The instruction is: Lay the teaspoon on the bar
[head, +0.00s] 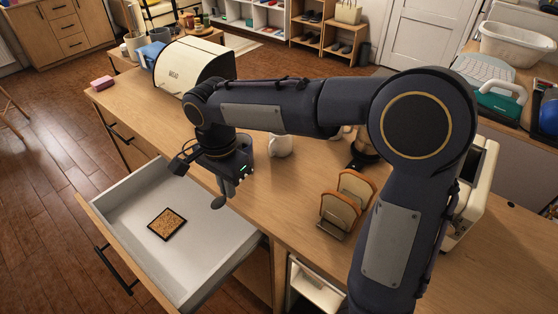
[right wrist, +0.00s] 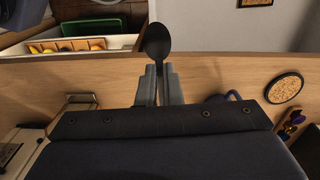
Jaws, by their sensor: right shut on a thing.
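My right gripper (head: 229,182) is shut on the dark teaspoon (head: 218,202). In the head view the spoon hangs below the jaws, bowl downward, in front of the counter's edge and over the inner end of the open drawer. In the right wrist view the jaws (right wrist: 160,84) grip the handle and the spoon's bowl (right wrist: 157,42) sticks out beyond the tips. The bar seems to be the long wooden counter (head: 262,185); the spoon appears apart from it. My left gripper is not in view.
The open white drawer (head: 190,188) holds a square cork mat (head: 167,224). On the counter stand a white mug (head: 280,146), a toast rack with bread (head: 345,204), a bread bin (head: 188,65) and a pink sponge (head: 102,83). Bare wood lies between mug and toast rack.

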